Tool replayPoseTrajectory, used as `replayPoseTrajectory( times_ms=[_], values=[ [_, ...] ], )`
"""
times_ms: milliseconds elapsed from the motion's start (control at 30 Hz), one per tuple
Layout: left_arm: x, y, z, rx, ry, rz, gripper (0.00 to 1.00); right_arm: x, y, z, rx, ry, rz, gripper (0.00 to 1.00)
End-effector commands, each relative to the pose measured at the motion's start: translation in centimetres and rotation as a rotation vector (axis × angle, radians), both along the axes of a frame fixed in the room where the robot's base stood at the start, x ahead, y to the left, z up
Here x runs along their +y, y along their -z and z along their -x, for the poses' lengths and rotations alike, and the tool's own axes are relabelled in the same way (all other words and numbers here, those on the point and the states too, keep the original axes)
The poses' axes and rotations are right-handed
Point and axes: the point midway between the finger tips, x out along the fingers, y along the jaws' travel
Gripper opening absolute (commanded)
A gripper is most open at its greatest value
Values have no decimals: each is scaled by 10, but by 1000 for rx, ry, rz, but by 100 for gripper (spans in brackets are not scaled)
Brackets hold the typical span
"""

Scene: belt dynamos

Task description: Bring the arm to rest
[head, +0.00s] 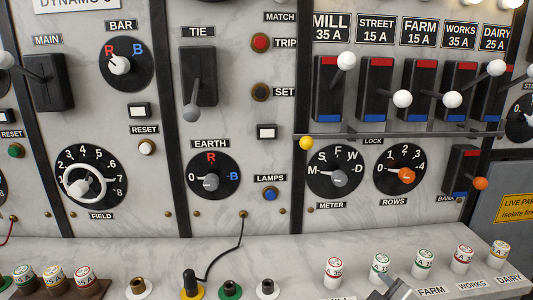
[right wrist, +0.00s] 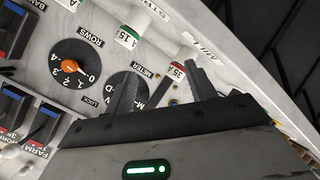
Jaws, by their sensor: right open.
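My right gripper (right wrist: 160,88) is open and empty in the right wrist view. Its two grey fingers stand apart in front of the panel, near the red-marked 35 A fuse (right wrist: 178,70) and the meter dial (right wrist: 128,80). In the head view a grey piece of what looks like my right gripper (head: 395,287) shows at the bottom edge, just below the green-marked street fuse (head: 380,264). It hides the label there. My left gripper is in neither view.
The upright panel carries feeder switches with white knobs (head: 402,98), a rows dial with an orange knob (head: 405,174), and an orange-knobbed bank switch (head: 480,183). Several fuses stand on the ledge (head: 300,250) below. A black plug (head: 190,283) with a cord stands at lower left.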

Motion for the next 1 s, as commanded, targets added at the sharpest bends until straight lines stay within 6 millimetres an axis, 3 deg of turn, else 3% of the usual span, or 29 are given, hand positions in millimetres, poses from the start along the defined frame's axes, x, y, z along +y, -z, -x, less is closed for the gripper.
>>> replayPoseTrajectory(
  times_ms=[33, 200, 400, 633, 1000],
  values=[
    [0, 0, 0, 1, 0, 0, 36, 2, 23, 28, 104, 51, -90, 55],
    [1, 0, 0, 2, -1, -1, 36, 4, 68, 98, 359, 205, -285, 55],
    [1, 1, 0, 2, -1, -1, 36, 8, 93, 163, 568, 343, -418, 55],
    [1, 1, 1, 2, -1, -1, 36, 14, 106, 228, 769, 489, -524, 55],
    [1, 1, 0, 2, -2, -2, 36, 33, 148, 190, 587, 374, -605, 55]
  ],
)
